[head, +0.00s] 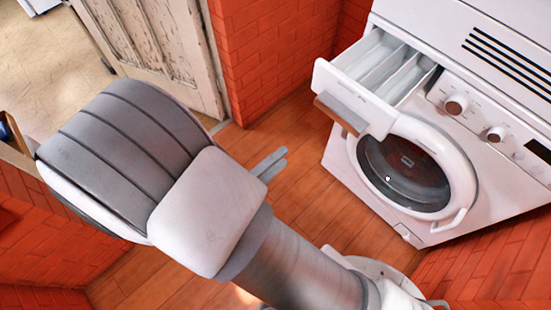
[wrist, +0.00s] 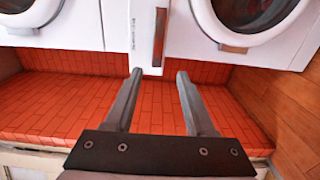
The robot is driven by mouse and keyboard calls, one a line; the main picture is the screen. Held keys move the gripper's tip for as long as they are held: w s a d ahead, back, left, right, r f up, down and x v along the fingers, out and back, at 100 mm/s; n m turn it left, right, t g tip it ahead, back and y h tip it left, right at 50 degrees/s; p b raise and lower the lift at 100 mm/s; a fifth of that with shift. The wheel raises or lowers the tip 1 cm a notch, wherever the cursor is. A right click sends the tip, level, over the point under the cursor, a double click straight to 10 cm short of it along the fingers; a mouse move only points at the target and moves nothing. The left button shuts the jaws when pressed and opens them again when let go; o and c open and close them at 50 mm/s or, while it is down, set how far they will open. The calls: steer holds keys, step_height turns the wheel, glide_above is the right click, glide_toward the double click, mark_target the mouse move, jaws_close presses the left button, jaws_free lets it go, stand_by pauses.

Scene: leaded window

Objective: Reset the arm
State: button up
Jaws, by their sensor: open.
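My gripper (wrist: 159,76) is open and empty in the wrist view, its two dark fingers apart. In the head view its fingers (head: 271,165) show past my forearm, left of the washing machine and above the wood floor. The washing machine (head: 375,215) is white with a round door (head: 405,170) that looks shut. Its detergent drawer (head: 362,85) is pulled out at upper left. In the wrist view the drawer front (wrist: 147,45) with its wooden handle (wrist: 159,38) lies beyond the fingertips, with no clear contact. Most of the gripper body is hidden in the head view.
A white appliance with dark vents (head: 510,60) stands above the washer. Red brick walls (head: 262,45) border the narrow floor (head: 285,125). A worn wooden door (head: 150,40) stands at upper left. Free floor lies between my gripper and the washer.

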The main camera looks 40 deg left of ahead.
steer(key=shift+w+r, duration=0.1)
stand_by(0.4)
steer(key=w+d+r+m+g+h, duration=0.75)
steer(key=w+d, duration=0.25)
steer(key=d, duration=0.2)
steer(key=d+r+m+g+y, duration=0.3)
steer(key=d+g, duration=0.2)
steer(key=d, duration=0.3)
steer(key=d+r+m+g+y, duration=0.2)
steer(key=d+r+m+g, duration=0.25)
steer(key=d, duration=0.45)
steer(key=d+r+m+t+y, duration=0.2)
steer(key=d+r+t+y, duration=0.2)
steer(key=d+r, duration=0.15)
step_height(320, 180, up, 22)
steer(key=p, duration=2)
steer(key=shift+s+a+f+t+p, duration=0.2)
steer(key=shift+f+t+p, duration=0.1)
steer(key=shift+p, duration=0.1)
